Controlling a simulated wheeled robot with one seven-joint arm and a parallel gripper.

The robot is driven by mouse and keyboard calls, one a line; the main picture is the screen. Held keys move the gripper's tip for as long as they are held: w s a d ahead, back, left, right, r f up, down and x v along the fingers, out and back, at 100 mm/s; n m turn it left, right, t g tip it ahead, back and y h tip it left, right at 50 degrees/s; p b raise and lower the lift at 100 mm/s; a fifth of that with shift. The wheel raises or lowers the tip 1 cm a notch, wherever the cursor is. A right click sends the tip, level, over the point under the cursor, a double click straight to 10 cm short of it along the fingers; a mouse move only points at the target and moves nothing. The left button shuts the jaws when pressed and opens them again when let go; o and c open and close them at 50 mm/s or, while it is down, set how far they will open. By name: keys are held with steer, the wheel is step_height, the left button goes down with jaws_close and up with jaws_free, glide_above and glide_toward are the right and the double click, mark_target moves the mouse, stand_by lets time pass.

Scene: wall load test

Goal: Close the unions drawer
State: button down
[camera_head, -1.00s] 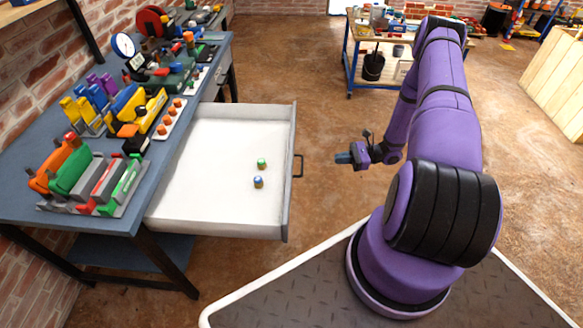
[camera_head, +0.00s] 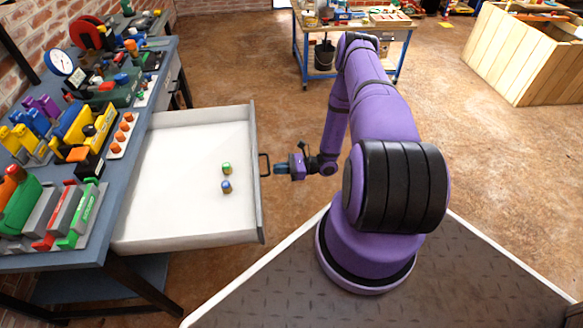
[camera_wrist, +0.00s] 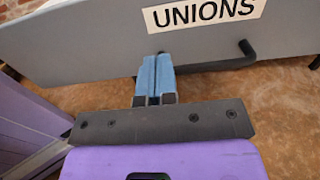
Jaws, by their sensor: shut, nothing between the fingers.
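The unions drawer (camera_head: 185,175) stands pulled out from the blue-grey workbench at the left. Two small fittings, one green-topped and one blue-topped, lie on its white floor. Its grey front (camera_wrist: 90,40) carries a white UNIONS label (camera_wrist: 203,13) in the wrist view. A black bar handle (camera_head: 264,165) sticks out from the front; it also shows in the wrist view (camera_wrist: 247,48). My gripper (camera_head: 277,169) is just outside the drawer front, close to the handle. Its blue fingers (camera_wrist: 156,75) are shut and empty, pointing at the front; whether they touch it I cannot tell.
The workbench top (camera_head: 105,190) holds pliers, clamps, a gauge and other tools on racks. A blue-framed cart (camera_head: 350,40) stands at the back and a wooden crate (camera_head: 520,60) at the back right. The brown floor between is clear.

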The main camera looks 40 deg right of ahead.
steer(key=shift+x, duration=2.4)
steer(key=shift+a, duration=0.1)
